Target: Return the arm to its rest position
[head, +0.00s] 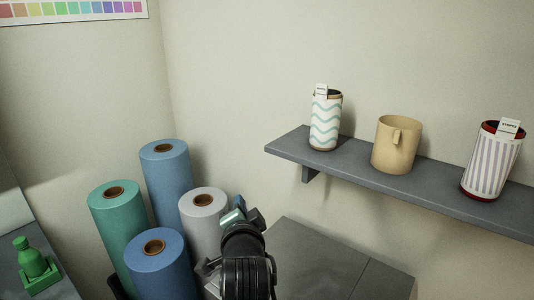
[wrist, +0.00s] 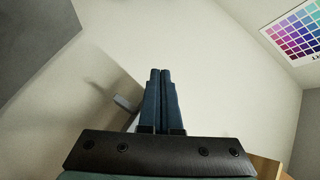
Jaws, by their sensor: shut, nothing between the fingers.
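My gripper (wrist: 160,75) shows in the wrist view with its two dark fingers pressed together, pointing up the picture with nothing between them. In the head view my gripper (head: 240,213) is at the lower middle, in front of the light grey roll and left of the grey surface. My dark arm rises from the bottom edge behind it. The gripper is well below and left of the shelf and touches none of the mugs. The rest of the arm is out of view.
A grey wall shelf (head: 285,150) holds a wavy-striped cup (head: 325,125), a tan mug (head: 394,150) and a striped red-rimmed cup (head: 490,165). Several rolls, including a blue one (head: 165,180), stand left of my arm. A green bottle (head: 33,258) is far left. A grey surface (head: 315,260) lies right.

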